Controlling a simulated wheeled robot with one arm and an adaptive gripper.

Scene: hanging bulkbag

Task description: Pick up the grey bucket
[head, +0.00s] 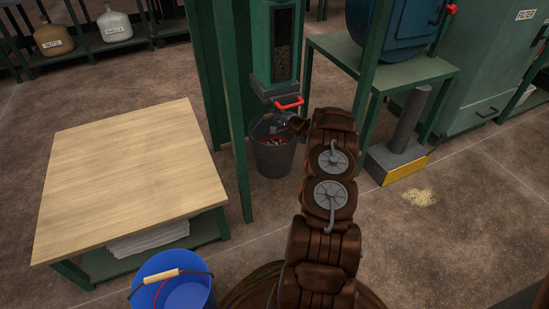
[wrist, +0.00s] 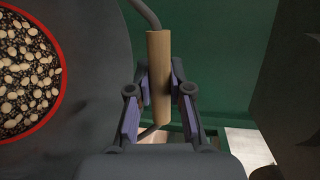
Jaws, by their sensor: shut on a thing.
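The grey bucket (head: 272,160) stands under the green chute in the head view, with dark and pale pieces inside it. In the wrist view the grey bucket (wrist: 95,125) fills the left side, and its contents show inside a red ring. My gripper (wrist: 159,95) is shut on the tan grip (wrist: 159,60) of the bucket's wire handle, with a finger on each side. In the head view my gripper (head: 284,122) is small and dark above the bucket's rim. Whether the bucket's base touches the floor is not clear.
The green chute (head: 275,45) with a red handle (head: 289,103) is just above the bucket, between green posts. A wooden-topped table (head: 130,175) is at left, a blue bucket (head: 172,290) in front. A grey and yellow pedestal (head: 400,160) and spilled grain (head: 418,197) are at right.

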